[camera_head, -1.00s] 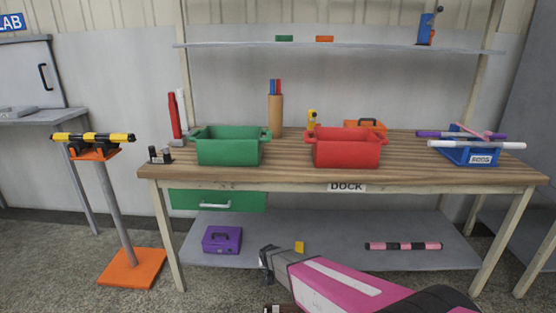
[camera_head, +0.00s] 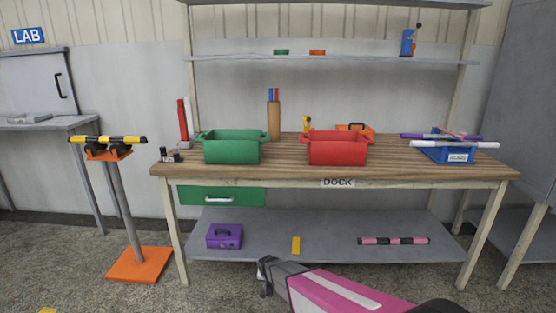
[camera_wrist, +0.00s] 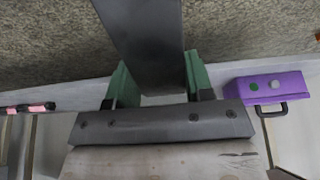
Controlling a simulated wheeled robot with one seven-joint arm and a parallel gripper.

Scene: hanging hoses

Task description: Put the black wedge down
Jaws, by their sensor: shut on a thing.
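The black wedge (camera_wrist: 145,40) shows in the wrist view as a long dark piece between the two green finger pads. My gripper (camera_wrist: 157,80) is shut on it, and the wedge sticks out past the fingertips over the floor. In the head view my gripper (camera_head: 265,278) is low, in front of the bench's lower shelf. The wedge cannot be made out clearly there. The far end of the wedge is cut off by the edge of the wrist view.
The wooden bench top (camera_head: 290,172) holds a green bin (camera_head: 232,148), a red bin (camera_head: 337,149) and a blue rack (camera_head: 447,154). The lower shelf (camera_head: 330,252) has a purple box (camera_head: 224,236), a yellow block (camera_head: 296,246) and a pink-black rod (camera_head: 394,240). An orange-based stand (camera_head: 138,264) is left.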

